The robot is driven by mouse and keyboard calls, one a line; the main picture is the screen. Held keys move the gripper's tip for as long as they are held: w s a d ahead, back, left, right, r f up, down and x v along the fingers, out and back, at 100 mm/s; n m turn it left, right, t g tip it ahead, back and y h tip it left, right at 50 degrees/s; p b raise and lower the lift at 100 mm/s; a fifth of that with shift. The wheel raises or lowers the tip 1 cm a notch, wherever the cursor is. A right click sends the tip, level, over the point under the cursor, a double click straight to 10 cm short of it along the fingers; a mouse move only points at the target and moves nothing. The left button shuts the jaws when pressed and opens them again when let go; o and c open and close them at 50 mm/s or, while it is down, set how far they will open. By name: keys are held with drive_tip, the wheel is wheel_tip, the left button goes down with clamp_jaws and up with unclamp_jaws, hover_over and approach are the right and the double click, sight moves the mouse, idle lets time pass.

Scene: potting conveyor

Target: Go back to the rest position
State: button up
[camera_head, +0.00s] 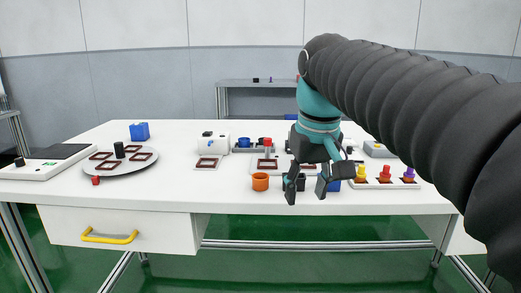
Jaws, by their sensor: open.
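My gripper (307,184) hangs pointing down over the front right part of the white table (220,205). Its dark fingers are spread open and I see nothing held between them. A dark pot (300,184) shows behind and between the fingers; I cannot tell the gap in depth. An orange pot (260,182) stands just left of the fingers. A blue block (334,185) is partly hidden at the right finger. My black ribbed arm covers the right side of the view.
A white tray (397,184) with several coloured pegs stands right of the gripper. A round grey plate (119,168) with brown square frames is at left, beside a conveyor (38,170). A blue box (139,131) stands behind. A drawer with a yellow handle (109,238) is below.

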drive_tip(key=s+d+f+m+t, duration=0.1)
drive_tip(key=s+d+f, duration=0.2)
drive_tip(key=s+f, duration=0.4)
drive_tip(key=s+d+f+m+t, duration=0.2)
drive_tip(key=s+d+f, duration=0.2)
drive_tip(key=s+f, duration=0.3)
wheel_tip(320, 180, down, 4)
drive_tip(key=shift+d+f, duration=0.2)
